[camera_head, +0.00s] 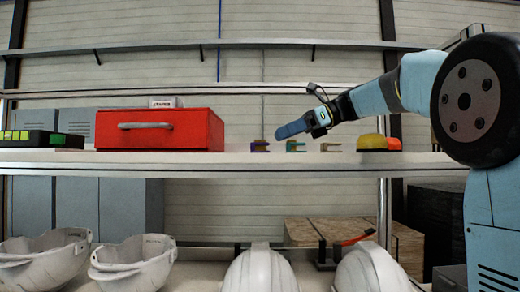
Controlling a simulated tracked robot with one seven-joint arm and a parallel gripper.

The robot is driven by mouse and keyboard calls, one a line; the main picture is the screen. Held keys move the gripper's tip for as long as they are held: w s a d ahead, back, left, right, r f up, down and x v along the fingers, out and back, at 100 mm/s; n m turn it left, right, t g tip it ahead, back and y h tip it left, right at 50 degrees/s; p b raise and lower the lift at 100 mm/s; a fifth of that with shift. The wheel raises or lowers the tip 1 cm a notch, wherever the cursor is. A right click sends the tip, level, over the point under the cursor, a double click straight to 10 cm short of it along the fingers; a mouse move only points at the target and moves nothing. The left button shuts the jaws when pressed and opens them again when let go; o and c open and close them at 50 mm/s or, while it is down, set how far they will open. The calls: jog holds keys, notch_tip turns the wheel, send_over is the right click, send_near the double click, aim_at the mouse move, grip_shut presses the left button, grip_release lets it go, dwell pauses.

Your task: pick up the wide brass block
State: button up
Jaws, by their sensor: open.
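Three small notched blocks stand in a row on the white shelf. The right one (330,146) is pale brass or tan and is likely the brass block, though its width is hard to judge. The middle one (295,146) looks teal and yellow, and the left one (260,146) purple and brown. My gripper (281,132) is open and empty, reaching in from the right with its blue fingers pointing left. In the picture it is just above the left and middle blocks. Depth between gripper and blocks cannot be told.
A red box with a grey handle (160,130) stands left of the blocks. A black case with green parts (40,139) is farther left. A yellow-orange dome (372,142) is on the right. White helmet shells (134,264) are on the lower level.

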aim_at(260, 148)
jog(key=shift+w+x, duration=0.1)
jog(key=shift+x, duration=1.1)
jog(key=shift+w+x, duration=0.15)
jog(key=shift+x, duration=1)
jog(key=shift+d, duration=0.1)
jog(key=shift+c, duration=0.3)
jog(key=c, duration=1.2)
